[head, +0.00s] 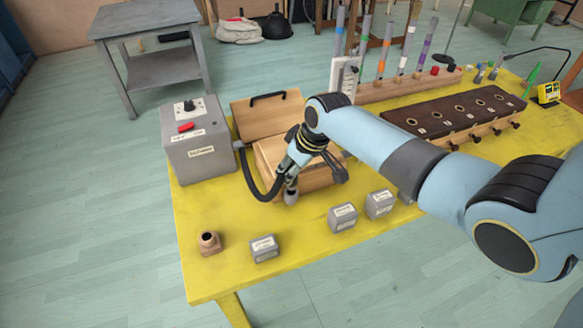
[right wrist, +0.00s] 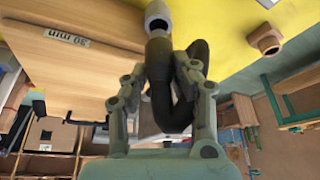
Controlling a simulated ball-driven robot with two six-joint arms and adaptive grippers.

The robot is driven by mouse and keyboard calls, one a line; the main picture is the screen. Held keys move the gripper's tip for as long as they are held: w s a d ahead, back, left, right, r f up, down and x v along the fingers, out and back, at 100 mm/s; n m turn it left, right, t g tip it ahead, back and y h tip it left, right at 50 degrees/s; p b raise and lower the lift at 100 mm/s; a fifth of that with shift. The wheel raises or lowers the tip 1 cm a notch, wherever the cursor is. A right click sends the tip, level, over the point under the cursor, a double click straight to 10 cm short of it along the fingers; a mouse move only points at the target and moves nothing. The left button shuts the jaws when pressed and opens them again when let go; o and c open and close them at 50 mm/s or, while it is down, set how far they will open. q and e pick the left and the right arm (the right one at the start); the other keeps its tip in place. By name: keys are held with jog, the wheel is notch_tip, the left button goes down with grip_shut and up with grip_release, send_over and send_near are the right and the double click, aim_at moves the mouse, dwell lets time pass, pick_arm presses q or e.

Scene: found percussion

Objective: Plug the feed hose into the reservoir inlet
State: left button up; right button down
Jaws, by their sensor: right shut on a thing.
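The black feed hose (head: 254,187) leaves the grey box (head: 198,150) and loops down and right to my right gripper (head: 291,172). The gripper is shut on the hose's grey end piece (head: 291,194), which points down above the yellow table. In the right wrist view the grey end (right wrist: 157,18) sticks out past the fingers, with the black hose (right wrist: 178,105) bending behind. A small brown fitting with a dark round hole (head: 209,243), likely the inlet, stands at the table's front left, apart from the hose end. It also shows in the right wrist view (right wrist: 265,40). My left gripper is not in view.
Several small grey labelled blocks (head: 264,248) stand along the front of the yellow table (head: 225,275). An open wooden case (head: 272,117) is behind my gripper. A dark board with holes (head: 455,112) lies right. The table between gripper and fitting is clear.

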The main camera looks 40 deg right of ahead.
jog(key=shift+f+b, duration=1.1)
jog(key=shift+f, duration=0.55)
jog(key=c, duration=1)
grip_release()
jog(key=shift+v, duration=6)
